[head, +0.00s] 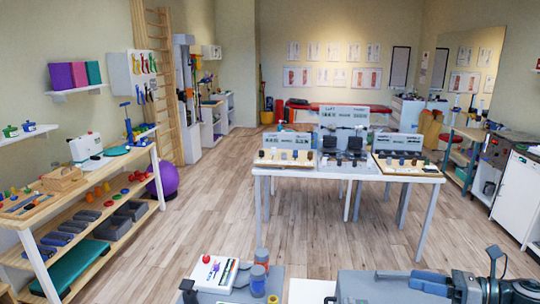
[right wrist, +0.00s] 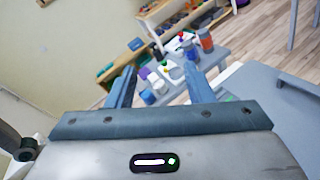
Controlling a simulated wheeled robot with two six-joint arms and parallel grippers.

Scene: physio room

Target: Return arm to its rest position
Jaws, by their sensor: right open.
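My right gripper (head: 396,279) is at the bottom right of the head view, its blue fingers pointing left over a grey surface (head: 358,285). Its fingers stand apart with nothing between them. The right wrist view also shows the open fingers (right wrist: 160,76), with small items in the background beyond them. My left gripper cannot be made out in the head view.
A white box with a red knob (head: 207,271) and blue-grey canisters (head: 259,277) stand left of the gripper. A white table (head: 338,171) with boards and small devices is ahead. Wooden shelves (head: 150,160) line the left. The floor (head: 220,195) between is clear.

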